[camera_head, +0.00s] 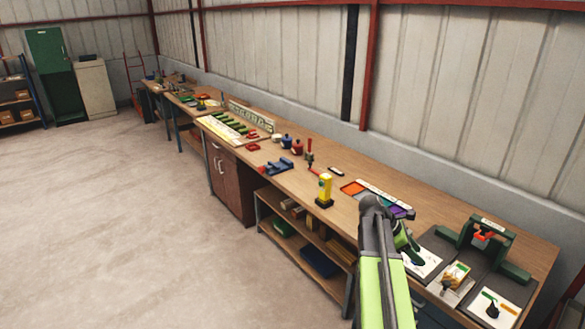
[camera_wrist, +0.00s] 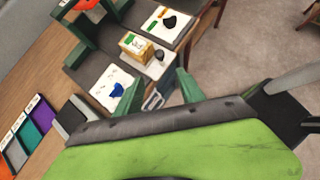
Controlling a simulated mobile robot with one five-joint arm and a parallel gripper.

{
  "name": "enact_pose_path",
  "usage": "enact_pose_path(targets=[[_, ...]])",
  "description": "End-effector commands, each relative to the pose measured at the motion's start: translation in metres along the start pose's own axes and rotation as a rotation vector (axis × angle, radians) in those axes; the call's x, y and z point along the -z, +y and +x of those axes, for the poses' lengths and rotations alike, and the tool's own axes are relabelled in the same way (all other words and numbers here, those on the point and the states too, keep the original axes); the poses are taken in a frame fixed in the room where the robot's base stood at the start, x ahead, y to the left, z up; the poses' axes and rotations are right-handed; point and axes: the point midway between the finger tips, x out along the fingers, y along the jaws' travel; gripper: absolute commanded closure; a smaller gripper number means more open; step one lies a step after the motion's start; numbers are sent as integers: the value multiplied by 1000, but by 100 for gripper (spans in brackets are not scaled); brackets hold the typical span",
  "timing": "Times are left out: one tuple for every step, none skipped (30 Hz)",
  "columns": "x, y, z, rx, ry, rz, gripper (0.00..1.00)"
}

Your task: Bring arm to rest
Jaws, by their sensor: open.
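My arm (camera_head: 382,275), with its lime-green link, rises at the lower right of the head view beside the long workbench (camera_head: 345,222). My gripper (camera_wrist: 158,94) shows in the wrist view as two green fingers standing apart. It is open and I see nothing held between them. In the head view my gripper (camera_head: 409,246) is partly hidden behind my arm, over the bench near a white card. A dark green frame (camera_head: 463,236) with an orange-red part stands at the bench's right end; it also shows in the wrist view (camera_wrist: 80,32).
A small yellow-sided box (camera_head: 456,273) stands between two white cards near the frame. A yellow device (camera_head: 325,188), colored trays (camera_head: 353,188) and a blue fixture (camera_head: 279,166) stand further left. Open floor (camera_head: 130,220) lies left of the bench.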

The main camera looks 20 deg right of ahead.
Motion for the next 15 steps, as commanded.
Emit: enact_pose_path(targets=[[10, 3, -6, -12, 0, -12, 54], [18, 6, -12, -24, 0, -24, 54], [34, 11, -24, -46, 1, -46, 54], [50, 13, -35, -67, 1, -67, 54], [68, 13, -48, -90, 5, -91, 54], [96, 10, -66, -122, 26, -125, 54], [119, 6, -79, -144, 51, -149, 54], [142, 0, -92, -163, 83, -161, 54], [172, -10, -108, -183, 134, -150, 54], [194, -19, -120, -193, 176, -130, 54], [216, -29, -131, -199, 221, -101, 54], [244, -44, -146, -196, 288, -47, 54], [265, -56, -156, -186, 340, 0, 54], [285, -70, -167, -168, 395, 56, 54], [310, -90, -180, -129, 471, 147, 54]])
